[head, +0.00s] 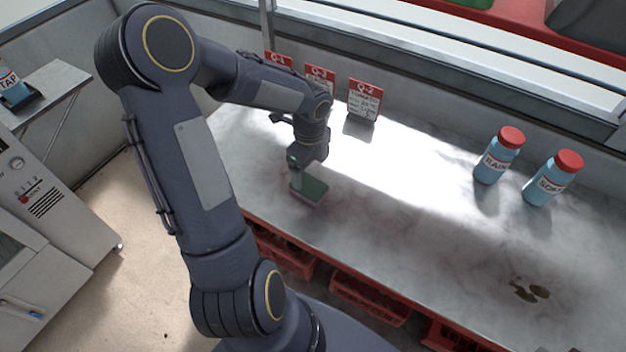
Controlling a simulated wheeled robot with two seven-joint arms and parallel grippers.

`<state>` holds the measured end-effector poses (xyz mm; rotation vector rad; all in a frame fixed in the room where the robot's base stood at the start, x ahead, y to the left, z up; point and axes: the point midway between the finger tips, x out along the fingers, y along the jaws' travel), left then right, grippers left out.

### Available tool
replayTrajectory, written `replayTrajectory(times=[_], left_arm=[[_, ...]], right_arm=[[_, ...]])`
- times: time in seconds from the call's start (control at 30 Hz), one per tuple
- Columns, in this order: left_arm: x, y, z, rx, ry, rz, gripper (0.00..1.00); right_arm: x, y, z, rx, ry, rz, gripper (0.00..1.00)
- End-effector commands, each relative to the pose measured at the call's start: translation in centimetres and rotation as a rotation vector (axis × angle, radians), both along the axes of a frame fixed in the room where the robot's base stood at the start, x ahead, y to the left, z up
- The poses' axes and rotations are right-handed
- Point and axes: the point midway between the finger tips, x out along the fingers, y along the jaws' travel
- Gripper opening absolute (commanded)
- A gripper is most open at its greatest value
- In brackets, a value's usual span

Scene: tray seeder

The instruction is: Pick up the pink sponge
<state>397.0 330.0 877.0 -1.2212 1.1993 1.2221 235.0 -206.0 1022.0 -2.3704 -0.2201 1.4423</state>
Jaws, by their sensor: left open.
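A small flat block with a green top and a thin pinkish edge (314,191), which looks like the sponge, lies on the grey worktop near its front edge. My left gripper (300,178) reaches down from above at the block's left end, with its fingers open. The fingers partly hide that end, and I cannot tell whether they touch it. My right gripper is not in view.
The grey worktop (420,215) is mostly clear to the right. Two blue bottles with red caps (497,157) (552,178) stand at the right. Red-topped cards (364,102) stand at the back. Dark bits (530,290) lie at front right. Red crates (368,300) sit below.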

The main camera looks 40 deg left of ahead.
Motion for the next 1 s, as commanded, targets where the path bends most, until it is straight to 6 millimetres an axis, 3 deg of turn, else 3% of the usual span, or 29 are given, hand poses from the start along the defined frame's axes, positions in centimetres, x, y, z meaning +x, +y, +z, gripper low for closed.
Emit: replayTrajectory(times=[0.6, 0.87, 1.0], left_arm=[[0.1, 0.4, -7.5, -0.002, 0.003, -0.006, 0.85], [0.1, 0.4, -7.7, -0.002, 0.002, -0.005, 0.85], [0.1, 0.4, -7.7, -0.002, 0.002, -0.005, 0.69]], right_arm=[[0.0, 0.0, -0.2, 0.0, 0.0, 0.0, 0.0], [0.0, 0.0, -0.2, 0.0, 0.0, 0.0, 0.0], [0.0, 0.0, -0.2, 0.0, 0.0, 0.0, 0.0]])
